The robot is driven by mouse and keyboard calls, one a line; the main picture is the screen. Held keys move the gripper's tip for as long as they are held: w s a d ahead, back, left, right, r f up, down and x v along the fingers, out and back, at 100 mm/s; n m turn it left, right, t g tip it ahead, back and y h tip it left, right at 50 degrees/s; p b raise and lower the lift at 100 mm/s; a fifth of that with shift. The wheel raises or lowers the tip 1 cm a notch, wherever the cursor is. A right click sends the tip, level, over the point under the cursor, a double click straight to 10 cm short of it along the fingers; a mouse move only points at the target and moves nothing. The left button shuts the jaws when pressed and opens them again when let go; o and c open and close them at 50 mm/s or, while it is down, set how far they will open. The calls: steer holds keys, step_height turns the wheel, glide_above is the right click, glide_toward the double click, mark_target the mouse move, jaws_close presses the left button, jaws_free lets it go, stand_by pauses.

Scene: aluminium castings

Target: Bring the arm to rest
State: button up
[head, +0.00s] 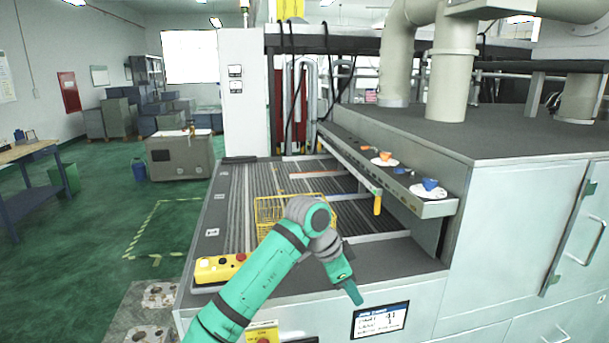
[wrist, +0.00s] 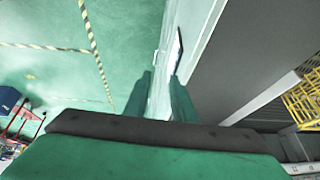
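My green arm (head: 262,277) reaches up from the bottom of the head view and bends at a grey joint over the front of the machine. My gripper (head: 355,297) hangs down and to the right from that joint, in front of the machine's front edge, above the display panel. In the wrist view the two green fingers of my gripper (wrist: 161,80) stand apart with nothing between them. The green floor and the machine's side show beyond them.
A yellow wire basket (head: 270,212) stands on the slatted machine bed (head: 240,195), partly hidden by my arm. An orange cup (head: 385,156) and a blue cup (head: 430,184) sit on saucers on the right ledge. A yellow control box (head: 218,269) lies left of my arm.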

steer(key=s+d+f+n+t+h, duration=0.1)
steer(key=d+f+n+t+h, duration=0.15)
steer(key=d+f, duration=0.35)
steer(key=s+d+f+n+t+h, duration=0.15)
steer(key=d+f+h, duration=0.25)
steer(key=d, duration=0.5)
steer(key=s+a+f+n+t+y, duration=0.2)
steer(key=s+a+f+n+t, duration=0.2)
steer(key=s+f+n+t, duration=0.6)
steer(key=s+a+f+n+y, duration=0.2)
steer(key=s+a+f+y, duration=0.3)
steer(key=s, duration=0.4)
steer(key=s+a+f+n+y, duration=0.25)
steer(key=s+a+f, duration=0.25)
steer(key=s+a, duration=0.4)
steer(key=s+a+r+m+y, duration=0.1)
steer(key=s+a+r, duration=0.2)
steer(key=s, duration=0.6)
steer(key=s+a+r+m+y, duration=0.1)
steer(key=s+a+r, duration=0.2)
steer(key=s, duration=0.6)
steer(key=a, duration=0.2)
steer(key=shift+s+a+r+m, duration=0.15)
steer(key=shift+a+r+m, duration=0.05)
steer(key=shift+a+m, duration=0.15)
